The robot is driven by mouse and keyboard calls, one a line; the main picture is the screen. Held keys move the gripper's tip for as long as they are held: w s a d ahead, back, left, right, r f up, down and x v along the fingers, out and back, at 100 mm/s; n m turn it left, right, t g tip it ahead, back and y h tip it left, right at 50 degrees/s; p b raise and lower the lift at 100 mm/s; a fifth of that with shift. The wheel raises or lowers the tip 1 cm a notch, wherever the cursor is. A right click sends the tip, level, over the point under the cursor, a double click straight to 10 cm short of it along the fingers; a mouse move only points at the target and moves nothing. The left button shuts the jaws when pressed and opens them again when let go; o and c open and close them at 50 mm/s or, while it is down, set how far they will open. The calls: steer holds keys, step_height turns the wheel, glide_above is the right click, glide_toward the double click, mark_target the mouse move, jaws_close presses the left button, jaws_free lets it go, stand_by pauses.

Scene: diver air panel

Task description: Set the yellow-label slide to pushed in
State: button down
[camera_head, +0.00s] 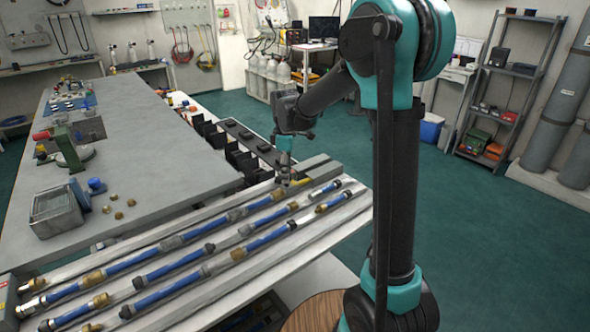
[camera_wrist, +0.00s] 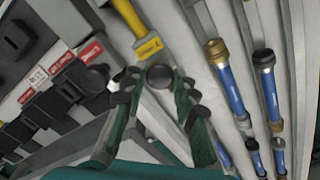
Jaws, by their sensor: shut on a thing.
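The yellow label (camera_wrist: 150,46) sits on a pale slide bar, in line with a yellow rod (camera_wrist: 124,18), in the wrist view. A round dark knob (camera_wrist: 160,76) stands just below the label. My gripper (camera_wrist: 157,84) has its green, dark-tipped fingers on both sides of this knob and is shut on it. In the head view my gripper (camera_head: 284,172) points down at the far end of the panel, and a bit of yellow (camera_head: 301,182) shows beside it. How far the slide is pushed in cannot be told.
Blue hoses with brass and dark fittings (camera_wrist: 230,85) run in rows beside the slide. Black blocks with red labels (camera_wrist: 90,49) stand close on the left. A grey bench (camera_head: 130,140) with a metal box (camera_head: 55,214) lies left of the panel. Green floor is clear on the right.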

steer(key=c, duration=1.2)
jaws_free()
steer(key=shift+r, duration=0.15)
step_height(320, 180, up, 12)
steer(key=shift+f, duration=0.1)
steer(key=shift+s, duration=0.15)
